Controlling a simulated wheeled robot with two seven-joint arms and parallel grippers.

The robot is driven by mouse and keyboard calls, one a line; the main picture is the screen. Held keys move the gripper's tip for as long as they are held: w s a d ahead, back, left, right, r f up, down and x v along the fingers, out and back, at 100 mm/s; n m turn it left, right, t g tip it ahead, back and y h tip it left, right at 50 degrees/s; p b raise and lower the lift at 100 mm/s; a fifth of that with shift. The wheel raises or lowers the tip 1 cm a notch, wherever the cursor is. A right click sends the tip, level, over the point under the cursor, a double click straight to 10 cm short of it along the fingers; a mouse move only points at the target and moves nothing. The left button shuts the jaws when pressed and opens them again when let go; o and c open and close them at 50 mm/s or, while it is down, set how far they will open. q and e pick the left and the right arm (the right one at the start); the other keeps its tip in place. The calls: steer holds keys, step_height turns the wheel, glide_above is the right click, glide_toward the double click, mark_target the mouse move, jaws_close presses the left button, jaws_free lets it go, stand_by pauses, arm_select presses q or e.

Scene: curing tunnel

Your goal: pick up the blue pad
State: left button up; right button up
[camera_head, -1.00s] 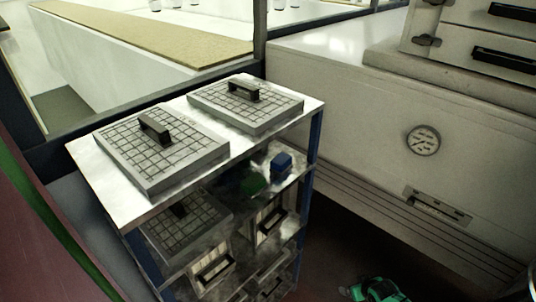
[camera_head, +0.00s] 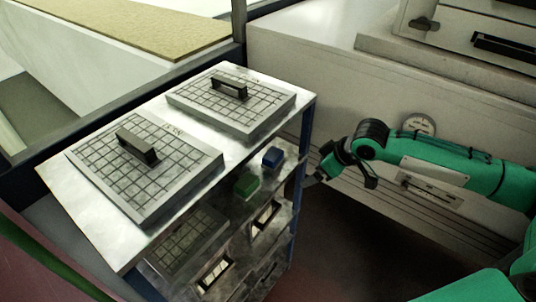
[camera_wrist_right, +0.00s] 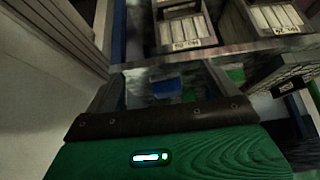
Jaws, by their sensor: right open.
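The blue pad (camera_head: 272,157) lies on the shelf below the top of the rack, near its right edge. It also shows in the right wrist view (camera_wrist_right: 167,84), between the two fingers and beyond them. A green pad (camera_head: 247,184) lies beside it, to the left and nearer. My right gripper (camera_head: 318,175) is open and empty, just right of the rack, level with that shelf and apart from the blue pad. My left gripper is not in view.
The rack's top (camera_head: 62,180) carries two gridded plates with dark handles (camera_head: 229,88). Blue posts (camera_head: 307,125) and the top board bound the shelf opening. Lower shelves hold boxes with slots. A pale machine wall (camera_head: 290,55) stands behind.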

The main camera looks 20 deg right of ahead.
mark_target(277, 155)
steer(key=w+a+p, duration=0.1)
steer(key=w+a, duration=0.1)
steer(key=w+a+p, duration=0.1)
steer(key=w+a, duration=0.1)
steer(key=w, duration=0.1)
steer(key=w+a+p, duration=0.1)
steer(key=w, duration=0.1)
steer(key=shift+w+a+r+p, duration=0.2)
steer(key=shift+a+p, duration=0.1)
steer(key=shift+a, duration=0.1)
steer(key=shift+w+a+f, duration=0.15)
steer(key=shift+w+a, duration=0.2)
steer(key=shift+w, duration=0.15)
steer(key=shift+w+a+p, duration=0.35)
steer(key=shift+p, duration=0.1)
steer(key=p+x, duration=0.1)
steer(key=x, duration=0.4)
steer(key=shift+d+f, duration=0.1)
steer(key=c, duration=1)
steer(key=shift+c, duration=0.3)
steer(key=shift+p, duration=0.35)
